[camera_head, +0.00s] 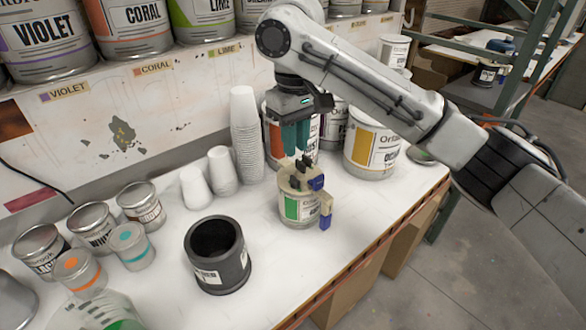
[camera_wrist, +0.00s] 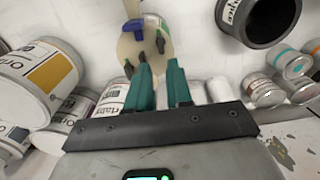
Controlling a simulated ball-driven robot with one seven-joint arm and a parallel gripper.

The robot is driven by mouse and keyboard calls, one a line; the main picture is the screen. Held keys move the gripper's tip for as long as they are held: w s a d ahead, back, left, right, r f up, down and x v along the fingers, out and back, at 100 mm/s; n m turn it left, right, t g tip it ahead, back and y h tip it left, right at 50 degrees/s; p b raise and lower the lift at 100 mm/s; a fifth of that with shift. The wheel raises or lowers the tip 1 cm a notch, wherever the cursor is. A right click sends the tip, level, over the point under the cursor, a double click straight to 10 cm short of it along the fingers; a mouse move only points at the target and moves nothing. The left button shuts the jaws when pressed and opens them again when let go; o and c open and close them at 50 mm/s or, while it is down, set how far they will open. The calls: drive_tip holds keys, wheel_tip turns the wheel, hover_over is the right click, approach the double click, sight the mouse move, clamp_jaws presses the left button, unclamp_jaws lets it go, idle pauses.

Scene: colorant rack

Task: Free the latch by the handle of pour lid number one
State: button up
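A small can with a green label (camera_head: 297,208) stands on the white table, with a cream pour lid (camera_head: 287,180) on top. The lid carries black latches (camera_head: 304,167), a blue latch (camera_head: 316,183) and a cream handle (camera_head: 327,204) with a blue end on its right side. In the wrist view the lid (camera_wrist: 128,50) shows from above, with the blue latch (camera_wrist: 132,33) and several black latches (camera_wrist: 160,42). My gripper (camera_head: 296,150) has green fingers pointing down just above the lid's black latches.
A black pot (camera_head: 218,255) stands left of the can. Stacked white cups (camera_head: 246,135) and large paint cans (camera_head: 372,145) stand behind. Small tins (camera_head: 138,204) are at the left. The table's front edge is to the right.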

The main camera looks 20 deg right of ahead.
sight(295, 178)
wheel_tip(295, 178, down, 8)
drive_tip(key=shift+f, duration=0.25)
drive_tip(key=shift+c, duration=0.3)
clamp_jaws()
